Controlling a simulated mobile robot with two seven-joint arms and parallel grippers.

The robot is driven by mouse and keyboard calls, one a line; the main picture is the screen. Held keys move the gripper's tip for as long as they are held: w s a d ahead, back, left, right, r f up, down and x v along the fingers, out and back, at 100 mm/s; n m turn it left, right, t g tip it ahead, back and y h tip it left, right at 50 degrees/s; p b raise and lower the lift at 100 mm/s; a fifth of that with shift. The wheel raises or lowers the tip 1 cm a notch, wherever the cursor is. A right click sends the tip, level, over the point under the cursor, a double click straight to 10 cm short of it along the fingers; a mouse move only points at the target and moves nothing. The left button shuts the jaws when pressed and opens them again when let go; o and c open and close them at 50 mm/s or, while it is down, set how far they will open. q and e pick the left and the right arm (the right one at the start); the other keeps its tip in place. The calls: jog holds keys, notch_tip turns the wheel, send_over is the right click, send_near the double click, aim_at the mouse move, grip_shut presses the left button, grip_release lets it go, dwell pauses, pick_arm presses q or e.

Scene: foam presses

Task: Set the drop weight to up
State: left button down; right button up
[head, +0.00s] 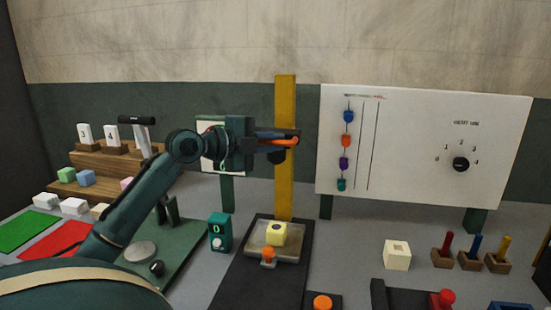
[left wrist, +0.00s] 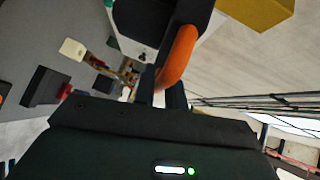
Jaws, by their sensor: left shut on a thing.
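The yellow post (head: 285,95) stands upright behind a dark base (head: 240,290). My left gripper (head: 285,142) is in front of the post, around its middle height, and is shut on an orange handle (head: 279,142). The handle also shows curved between the fingers in the left wrist view (left wrist: 180,55), joined to a dark block (left wrist: 155,15) that looks like the drop weight. In the head view the weight is mostly hidden by my gripper. Well below it, a yellow block (head: 276,234) sits on a grey plate (head: 290,254). My right gripper is not in view.
A white panel (head: 415,160) with coloured sliders and a black dial stands right of the post. A teal box (head: 220,232) stands left of the base. A cream block (head: 397,256) and several coloured pegs stand at the right. Wooden steps with blocks are at the left.

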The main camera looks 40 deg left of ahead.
pick_arm(q)
notch_tip(320, 180, up, 3)
jog(key=shift+a+f+p, duration=0.1)
jog(key=shift+f+p, duration=0.05)
jog(key=shift+p, duration=0.2)
jog(key=shift+a+r, duration=0.1)
jog(key=shift+r, duration=0.55)
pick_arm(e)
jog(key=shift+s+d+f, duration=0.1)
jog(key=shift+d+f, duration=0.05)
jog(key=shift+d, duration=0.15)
pick_arm(q)
jog(key=c, duration=1.6)
grip_release()
jog(key=shift+o, duration=0.7)
jog(key=shift+f, duration=0.2)
jog(key=shift+f, duration=0.1)
